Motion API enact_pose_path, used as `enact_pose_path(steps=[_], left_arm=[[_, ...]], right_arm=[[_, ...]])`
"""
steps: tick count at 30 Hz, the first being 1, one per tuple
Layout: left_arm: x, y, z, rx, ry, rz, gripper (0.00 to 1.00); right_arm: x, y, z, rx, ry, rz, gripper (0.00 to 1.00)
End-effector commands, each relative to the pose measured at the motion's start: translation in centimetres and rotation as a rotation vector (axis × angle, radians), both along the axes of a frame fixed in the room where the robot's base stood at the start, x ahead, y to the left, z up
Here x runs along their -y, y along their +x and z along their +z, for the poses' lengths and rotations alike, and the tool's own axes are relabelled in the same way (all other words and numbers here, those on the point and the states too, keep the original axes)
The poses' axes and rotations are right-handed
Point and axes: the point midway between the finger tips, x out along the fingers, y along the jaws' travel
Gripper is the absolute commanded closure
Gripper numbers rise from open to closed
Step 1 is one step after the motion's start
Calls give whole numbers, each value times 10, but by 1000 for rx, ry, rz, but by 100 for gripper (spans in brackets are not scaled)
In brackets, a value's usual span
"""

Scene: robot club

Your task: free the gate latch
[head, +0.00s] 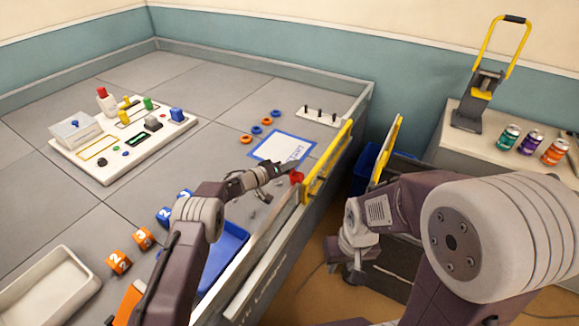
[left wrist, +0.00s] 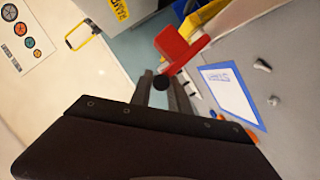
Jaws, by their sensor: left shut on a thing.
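The red gate latch (head: 297,177) sits on the arena's side wall, beside the yellow rail (head: 328,162). My left gripper (head: 288,167) reaches it from the left, its fingers shut on the latch. In the left wrist view the red latch (left wrist: 180,48) lies just beyond the fingertips (left wrist: 163,84), and a dark round knob shows between them. The fingers hide part of the latch. My right gripper (head: 353,268) hangs low at the right, outside the arena, away from the latch; its jaws are not clear.
A blue-bordered START sheet (head: 282,147) lies on the floor near the latch, with several orange and blue rings (head: 257,129). A white board (head: 125,140) with small parts is further left. A blue tray (head: 224,250) is below my left arm. Several cans (head: 531,142) stand on the right bench.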

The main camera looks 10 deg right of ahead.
Motion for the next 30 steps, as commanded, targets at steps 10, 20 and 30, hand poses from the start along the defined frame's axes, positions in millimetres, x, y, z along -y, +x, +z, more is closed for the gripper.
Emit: enact_pose_path(steps=[10,20,30], left_arm=[[4,-5,-8,-12,7,-12,60],[2,-3,-4,-6,4,-7,60],[-26,-23,8,-9,4,-5,60]], right_arm=[[0,0,-1,0,0,0,64],[0,0,0,0,0,0,64],[0,0,11,0,0,0,64]])
